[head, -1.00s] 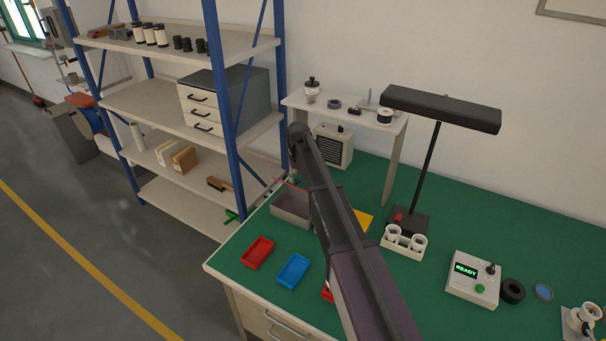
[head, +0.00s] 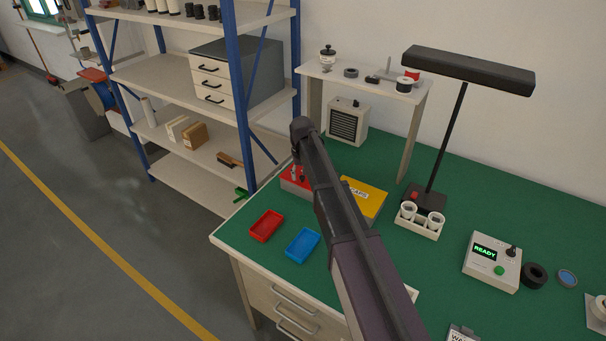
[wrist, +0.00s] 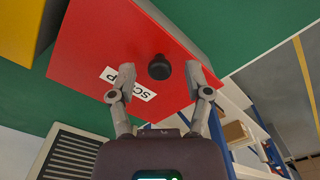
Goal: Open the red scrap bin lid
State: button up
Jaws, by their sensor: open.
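The red scrap bin's lid (head: 289,186) lies over the bin, flat as far as I can tell, at the back left of the green bench, partly behind my arm. In the wrist view the red lid (wrist: 85,55) fills the upper middle, with a white SCRAP label (wrist: 128,84) and a black knob (wrist: 159,67). My gripper (wrist: 162,77) is open, one finger on each side of the knob. Neither finger visibly touches it. In the head view my gripper (head: 297,174) is small and dark over the lid.
A yellow CAPS box (head: 364,197) stands right of the bin. A red tray (head: 266,226) and a blue tray (head: 302,245) lie in front. The lamp (head: 428,200), bulb holder (head: 420,222) and READY box (head: 492,262) stand farther right. Blue-posted shelving (head: 243,100) is behind left.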

jog(key=shift+r+p, duration=6.85)
jog(key=shift+r, duration=0.3)
jog(key=s+d+f+m+b, duration=0.1)
jog(key=s+d+f+b, duration=0.1)
jog(key=s+d, duration=0.4)
jog(key=s+d+f+b, duration=0.3)
jog(key=s+d, duration=0.4)
jog(key=s, duration=0.7)
jog(key=shift+s+d+f+m, duration=0.2)
jog(key=shift+s+d+m, duration=0.05)
jog(key=shift+s+m, duration=0.15)
jog(key=shift+w, duration=0.1)
jog(key=w+a+r+n+t+y+p, duration=0.1)
jog(key=w+a+r+t, duration=0.3)
jog(key=w+a, duration=0.8)
jog(key=w+p, duration=0.1)
jog(key=w, duration=0.1)
jog(key=shift+w+a+n, duration=0.15)
jog(key=shift+w+n, duration=0.25)
jog(key=shift+f, duration=0.2)
jog(key=b+x, duration=0.8)
jog(key=x, duration=0.1)
jog(key=b+x, duration=0.4)
jog(key=shift+w, duration=0.35)
